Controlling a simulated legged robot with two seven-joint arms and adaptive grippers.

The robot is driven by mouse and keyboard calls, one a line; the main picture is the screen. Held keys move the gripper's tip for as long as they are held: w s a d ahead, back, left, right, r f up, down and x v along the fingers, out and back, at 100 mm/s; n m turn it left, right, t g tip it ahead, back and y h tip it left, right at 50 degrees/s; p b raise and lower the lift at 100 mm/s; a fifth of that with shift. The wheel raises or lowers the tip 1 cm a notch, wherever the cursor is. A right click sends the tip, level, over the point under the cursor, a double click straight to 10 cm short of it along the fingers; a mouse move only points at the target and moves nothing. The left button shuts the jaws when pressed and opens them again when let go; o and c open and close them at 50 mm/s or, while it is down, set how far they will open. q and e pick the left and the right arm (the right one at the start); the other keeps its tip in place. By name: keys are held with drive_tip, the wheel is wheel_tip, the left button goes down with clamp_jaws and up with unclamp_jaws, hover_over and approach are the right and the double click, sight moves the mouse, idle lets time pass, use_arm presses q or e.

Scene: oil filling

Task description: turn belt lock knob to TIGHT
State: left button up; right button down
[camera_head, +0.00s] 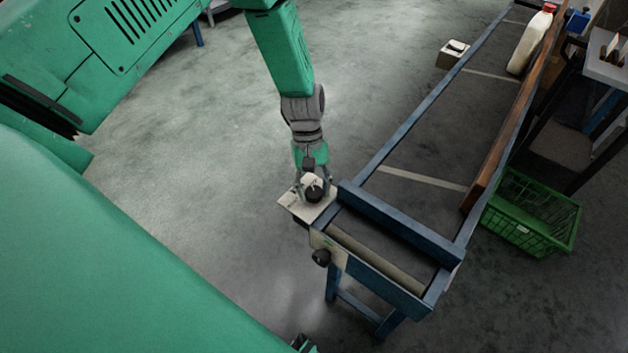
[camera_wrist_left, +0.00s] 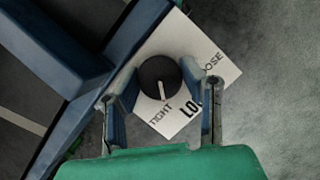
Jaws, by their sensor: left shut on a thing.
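The belt lock knob (camera_head: 314,195) is a round black knob on a white label plate (camera_head: 292,205) at the near left corner of the conveyor. In the left wrist view the knob (camera_wrist_left: 158,74) has a short white pointer that points down toward the word TIGHT. The word LOOSE is at the upper right of the plate (camera_wrist_left: 226,72), and the word starting "LO" is partly covered by a finger. My left gripper (camera_head: 313,188) comes from above, shut on the knob with one finger on each side.
The blue-framed conveyor (camera_head: 400,235) runs to the upper right. Another black knob (camera_head: 321,257) is on its near side. A green crate (camera_head: 530,213) is on the floor at right. The floor at left is clear.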

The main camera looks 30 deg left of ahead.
use_arm(q)
drive_tip(key=shift+w+m, duration=0.2)
drive_tip(key=shift+m, duration=0.4)
drive_tip(key=shift+y, duration=0.3)
drive_tip(key=o, duration=1.1)
drive_tip(key=shift+o, duration=0.2)
drive_tip(key=shift+s, duration=0.1)
drive_tip(key=shift+r, duration=0.3)
drive_tip(key=v, duration=1.1)
drive_tip(key=shift+w, duration=0.45)
